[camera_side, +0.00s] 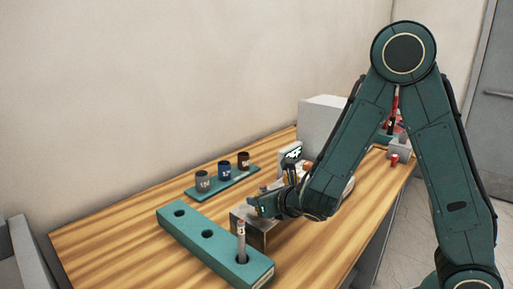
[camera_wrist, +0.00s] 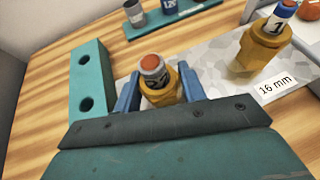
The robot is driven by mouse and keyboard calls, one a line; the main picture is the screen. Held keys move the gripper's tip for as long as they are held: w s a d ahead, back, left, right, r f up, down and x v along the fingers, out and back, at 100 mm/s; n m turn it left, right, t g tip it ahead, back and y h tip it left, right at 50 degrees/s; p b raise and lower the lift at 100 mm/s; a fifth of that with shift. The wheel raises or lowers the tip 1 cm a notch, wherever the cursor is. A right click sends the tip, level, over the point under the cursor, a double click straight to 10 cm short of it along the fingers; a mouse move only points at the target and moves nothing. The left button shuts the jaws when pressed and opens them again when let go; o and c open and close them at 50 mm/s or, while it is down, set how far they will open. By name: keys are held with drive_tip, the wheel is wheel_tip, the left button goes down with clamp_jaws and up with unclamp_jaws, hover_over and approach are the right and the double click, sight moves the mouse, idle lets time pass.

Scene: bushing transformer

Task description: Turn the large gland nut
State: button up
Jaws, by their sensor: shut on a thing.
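A brass gland nut (camera_wrist: 172,94) with a dark grey, red-topped piece (camera_wrist: 153,70) standing in it sits on a metal plate (camera_wrist: 212,86). My gripper (camera_wrist: 158,78) is shut on this nut, with one blue finger on each side. A second brass gland nut (camera_wrist: 261,46) stands to the right on the plate, with a blue piece marked "1" in its top and a "16 mm" label (camera_wrist: 275,86) in front. I cannot tell which nut is larger. In the side view my gripper (camera_side: 264,205) is low over the plate's box, and the held nut is mostly hidden.
A teal block with round holes (camera_side: 190,231) lies at the front left, with a grey post (camera_side: 241,243) upright in one hole. A teal tray (camera_side: 234,181) behind holds three labelled cups. A large pale box (camera_side: 320,113) stands farther back. Bare wood lies left of the block.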

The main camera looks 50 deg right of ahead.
drive_tip(key=shift+f+n+y, duration=0.1)
drive_tip(key=shift+n+y, duration=0.7)
drive_tip(key=shift+y, duration=0.2)
drive_tip(key=shift+c, duration=0.4)
drive_tip(key=shift+n+y, duration=0.3)
drive_tip(key=o, duration=1.9)
drive_tip(key=shift+r, duration=0.3)
